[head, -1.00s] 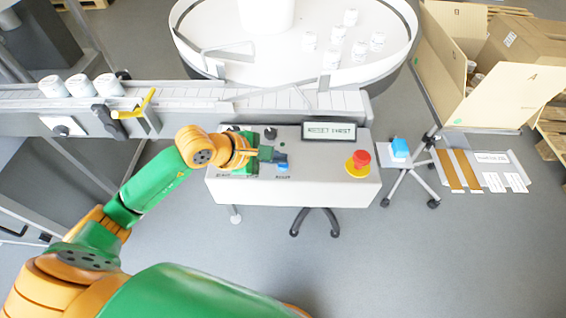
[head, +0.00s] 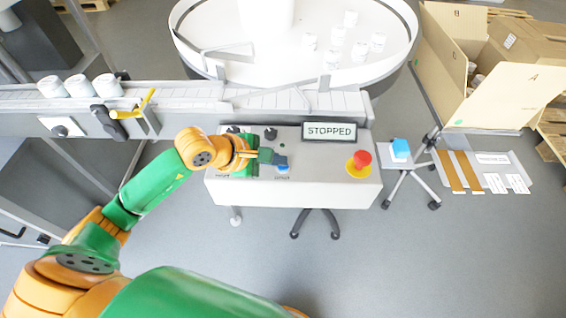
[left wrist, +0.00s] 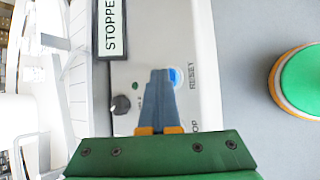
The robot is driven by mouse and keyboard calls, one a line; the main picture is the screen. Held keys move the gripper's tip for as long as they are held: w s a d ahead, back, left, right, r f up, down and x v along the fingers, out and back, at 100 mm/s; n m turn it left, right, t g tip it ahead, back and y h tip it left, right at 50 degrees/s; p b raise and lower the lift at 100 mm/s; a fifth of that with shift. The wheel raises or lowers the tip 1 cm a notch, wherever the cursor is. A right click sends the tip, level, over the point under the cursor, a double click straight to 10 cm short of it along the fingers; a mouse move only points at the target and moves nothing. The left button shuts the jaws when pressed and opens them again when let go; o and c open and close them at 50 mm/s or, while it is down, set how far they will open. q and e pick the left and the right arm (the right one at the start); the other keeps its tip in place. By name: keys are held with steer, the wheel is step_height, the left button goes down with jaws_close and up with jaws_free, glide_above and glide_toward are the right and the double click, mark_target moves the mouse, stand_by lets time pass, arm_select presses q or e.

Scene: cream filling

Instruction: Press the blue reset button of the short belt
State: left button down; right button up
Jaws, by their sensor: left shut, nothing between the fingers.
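The control box (head: 330,182) has a blue reset button (head: 283,169) on its top, partly hidden by my left gripper (head: 280,160). The left wrist view shows the button (left wrist: 176,77) beside the word RESET. My left gripper (left wrist: 160,72) is shut and empty, its dark fingertips pointing down close beside the button. I cannot tell whether they touch it. The box's display (head: 331,131) reads STOPPED; it also shows in the left wrist view (left wrist: 112,30). My right gripper is not in view.
A red emergency knob (head: 361,159) on a yellow base is at the box's right. A black knob (left wrist: 121,104) is near the fingers. The belt (head: 190,96) with white jars (head: 80,86) runs behind. A blue object (head: 400,147) rests on a stand at the right.

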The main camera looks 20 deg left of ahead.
mark_target(278, 169)
arm_select(q)
steer(key=shift+r+p, duration=0.55)
steer(key=shift+r, duration=0.35)
steer(key=shift+r, duration=0.1)
step_height(278, 169, up, 5)
steer(key=p, duration=0.3)
stand_by(0.4)
